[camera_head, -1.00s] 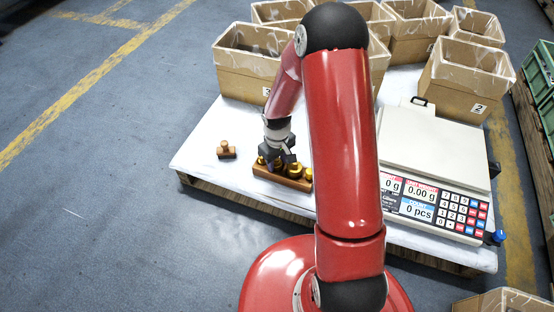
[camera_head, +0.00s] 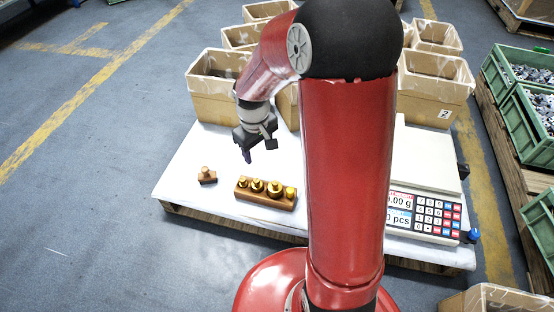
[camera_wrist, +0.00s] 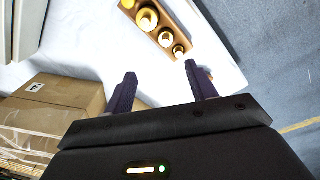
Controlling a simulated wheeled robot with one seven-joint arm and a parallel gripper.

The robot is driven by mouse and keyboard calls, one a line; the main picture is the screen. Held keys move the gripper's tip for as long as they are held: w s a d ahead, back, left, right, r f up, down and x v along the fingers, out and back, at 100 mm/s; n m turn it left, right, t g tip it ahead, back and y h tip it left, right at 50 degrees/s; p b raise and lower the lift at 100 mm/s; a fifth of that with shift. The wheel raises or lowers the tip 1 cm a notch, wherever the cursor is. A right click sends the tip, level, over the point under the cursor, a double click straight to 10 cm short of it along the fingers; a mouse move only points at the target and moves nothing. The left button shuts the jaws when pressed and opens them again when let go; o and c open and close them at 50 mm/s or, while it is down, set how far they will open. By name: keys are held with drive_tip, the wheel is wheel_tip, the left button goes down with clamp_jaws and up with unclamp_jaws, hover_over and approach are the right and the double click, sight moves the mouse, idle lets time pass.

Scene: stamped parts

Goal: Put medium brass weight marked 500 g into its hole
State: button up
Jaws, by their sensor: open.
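A brown wooden block (camera_head: 262,197) on the white tabletop holds a row of brass weights; it also shows in the wrist view (camera_wrist: 182,28). The largest weight (camera_head: 275,187) is second from the right, with a smaller one (camera_head: 290,192) at the right end. Two more weights, (camera_head: 257,185) and (camera_head: 242,182), stand left of it. No 500 g mark is readable, so I cannot tell which weight is the medium one. All four look upright in the block; how deep is unclear. My gripper (camera_head: 246,153) is open and empty, above and behind the block; its fingers (camera_wrist: 160,80) are apart.
A scale (camera_head: 425,205) stands at the right. Cardboard boxes (camera_head: 215,90) line the back. Bare white surface lies around the block.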

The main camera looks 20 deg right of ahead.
drive_tip(key=s+r+m+t, duration=0.4)
drive_tip(key=s+r, duration=1.4)
drive_tip(key=s, duration=0.2)
drive_tip(key=shift+a+r+t, duration=0.15)
drive_tip(key=shift+a+t, duration=0.1)
drive_tip(key=shift+t, duration=0.15)
drive_tip(key=shift+s, duration=0.1)
wheel_tip(320, 180, up, 10)
drive_tip(key=p, duration=1)
